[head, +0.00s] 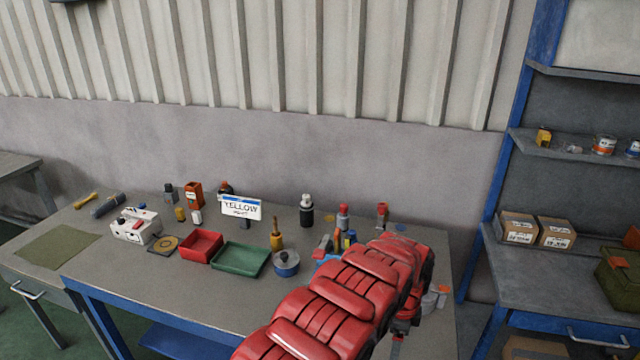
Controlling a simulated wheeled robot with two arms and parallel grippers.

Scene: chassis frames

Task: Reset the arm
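A red, ribbed arm of mine (345,300), which looks like my left, comes in at the bottom just left of the middle. It reaches up and to the right over the front right part of the workbench, then bends down at its far end. Its narrow dark end piece (397,345) hangs low and is small and partly hidden; I cannot tell whether this gripper is open or shut. No held thing shows there. My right gripper is not in view.
A shelf with cardboard boxes (557,233) stands right.

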